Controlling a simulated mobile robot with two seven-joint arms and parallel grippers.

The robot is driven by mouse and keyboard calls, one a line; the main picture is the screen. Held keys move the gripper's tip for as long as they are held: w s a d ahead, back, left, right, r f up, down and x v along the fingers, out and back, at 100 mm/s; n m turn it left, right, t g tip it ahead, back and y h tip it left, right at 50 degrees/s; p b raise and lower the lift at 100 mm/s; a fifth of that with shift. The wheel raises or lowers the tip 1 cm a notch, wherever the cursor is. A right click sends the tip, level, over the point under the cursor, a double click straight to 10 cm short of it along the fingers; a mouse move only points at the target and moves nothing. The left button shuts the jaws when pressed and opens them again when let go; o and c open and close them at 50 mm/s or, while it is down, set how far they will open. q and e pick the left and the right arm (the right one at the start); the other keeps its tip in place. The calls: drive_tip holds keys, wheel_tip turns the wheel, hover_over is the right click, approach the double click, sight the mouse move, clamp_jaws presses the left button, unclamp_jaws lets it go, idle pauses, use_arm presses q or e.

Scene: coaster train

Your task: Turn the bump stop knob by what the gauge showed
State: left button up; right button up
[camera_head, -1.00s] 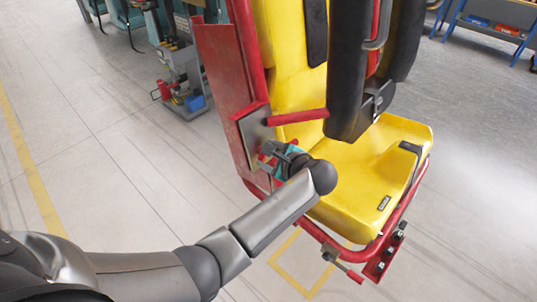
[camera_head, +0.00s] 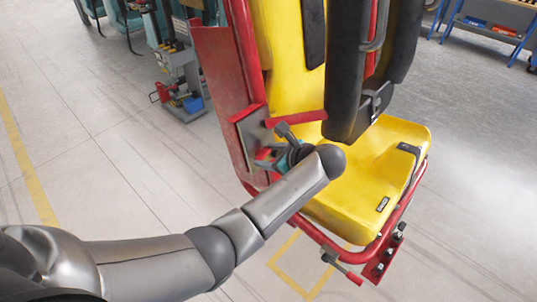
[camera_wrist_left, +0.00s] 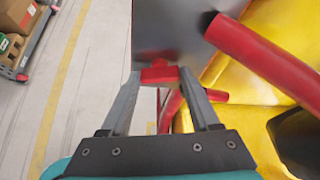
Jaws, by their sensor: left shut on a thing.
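The coaster seat (camera_head: 385,185) is yellow with a red frame. On its left side is a red side panel with a grey plate (camera_head: 250,133), which also shows in the left wrist view (camera_wrist_left: 180,32). My left gripper (camera_head: 265,157) is at this plate, partly hidden by my own wrist in the head view. In the left wrist view, its two fingertips (camera_wrist_left: 160,82) close on a small red knob (camera_wrist_left: 158,72) at the plate's lower edge. The knob's markings and angle cannot be made out. No gauge is readable. My right gripper is out of view.
A red bar (camera_head: 297,118) sticks out beside the plate, close to my left gripper. Black padded restraints (camera_head: 345,70) hang over the seat. A grey stand (camera_head: 180,75) is behind on the left. The floor at left is clear.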

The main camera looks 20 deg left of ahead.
use_arm(q)
drive_tip(key=shift+a, duration=0.2)
drive_tip(key=o, duration=1.4)
drive_tip(key=shift+f, duration=0.1)
drive_tip(key=shift+c, duration=0.2)
drive_tip(key=shift+d, duration=0.1)
drive_tip(key=v, duration=1.2)
